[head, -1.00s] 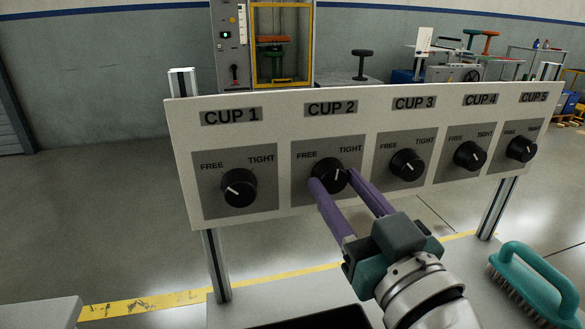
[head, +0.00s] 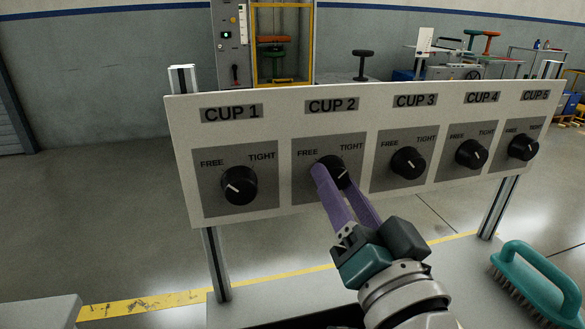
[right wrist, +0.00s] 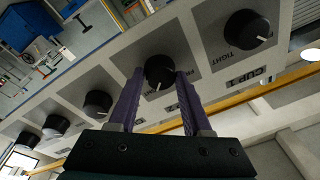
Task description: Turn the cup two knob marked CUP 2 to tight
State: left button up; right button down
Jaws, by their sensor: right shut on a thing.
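The CUP 2 knob (head: 333,163) is black and round with a white pointer line, on a grey plate of the panel, under the words FREE and TIGHT. In the head view its pointer leans up and right, on the TIGHT side. My right gripper (head: 334,176) is shut on this knob, its purple fingers on opposite sides; the near finger hides part of it. The right wrist view shows the CUP 2 knob (right wrist: 159,70) between the two fingers of my right gripper (right wrist: 158,80). My left gripper is in neither view.
The white panel (head: 280,140) also carries the CUP 1 knob (head: 239,185), pointing up-left towards FREE, and the CUP 3 knob (head: 408,162) close at right. More knobs follow. A teal brush (head: 535,281) lies at lower right.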

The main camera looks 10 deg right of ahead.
dwell(0.4)
jog(key=shift+c, duration=1.7)
grip_release()
jog(key=s+f, duration=0.1)
jog(key=s, duration=0.8)
jog(key=shift+s+f+p, duration=0.25)
jog(key=shift+s+p, duration=0.05)
jog(key=shift+s, duration=0.1)
jog(key=shift+d, duration=0.1)
